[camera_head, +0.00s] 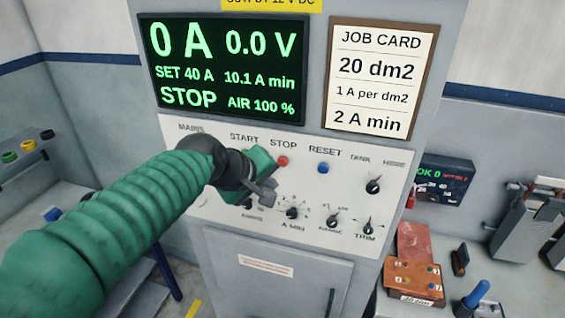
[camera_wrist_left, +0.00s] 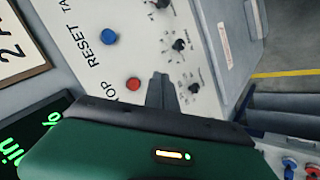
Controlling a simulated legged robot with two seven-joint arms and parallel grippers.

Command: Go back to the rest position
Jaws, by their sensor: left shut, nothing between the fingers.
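My left gripper (camera_head: 265,190) is in front of the control panel (camera_head: 330,180), just below and left of the red STOP button (camera_head: 283,161). It is shut with nothing held. In the left wrist view its closed fingers (camera_wrist_left: 160,88) point at the panel, beside the red button (camera_wrist_left: 133,84); I cannot tell whether they touch the panel. The blue RESET button (camera_head: 323,168) is to the right. The arm hides the MAINS and START controls. The display (camera_head: 226,65) reads 0 A, 0.0 V and STOP. My right gripper is not in view.
A job card (camera_head: 375,78) is beside the display. Several knobs, such as the TRIM knob (camera_head: 368,229), line the lower panel. At right a bench holds a terminal block (camera_head: 412,278) and a blue-handled tool (camera_head: 477,294). A shelf (camera_head: 30,150) stands at far left.

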